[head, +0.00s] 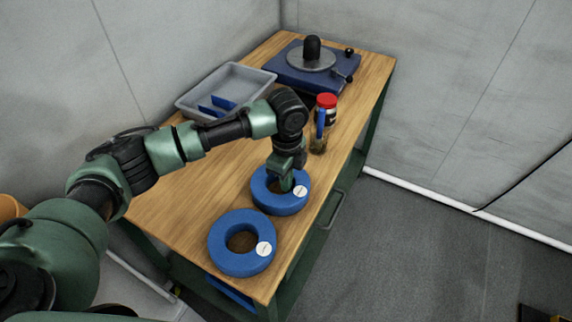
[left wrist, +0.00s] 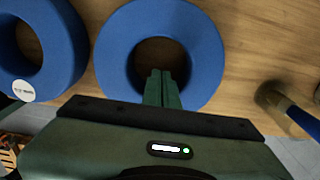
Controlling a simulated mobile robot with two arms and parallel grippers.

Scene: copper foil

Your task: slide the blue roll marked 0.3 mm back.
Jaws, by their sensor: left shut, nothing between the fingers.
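Two blue rolls with round white labels lie flat on the wooden table. The far roll (head: 272,203) is under my left gripper (head: 287,187), and the near roll (head: 228,262) lies closer to the front edge. The print on the labels is too small to read, so I cannot tell which is marked 0.3 mm. In the left wrist view, the far roll (left wrist: 205,50) is in the middle and the near roll (left wrist: 62,40) is at the left. My left gripper (left wrist: 160,75) is shut and empty, its fingertips at the far roll's hole. My right gripper is out of view.
A grey tray (head: 188,103) with blue dividers stands at the back left. Behind is a blue base (head: 290,77) with a grey disc (head: 311,60).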

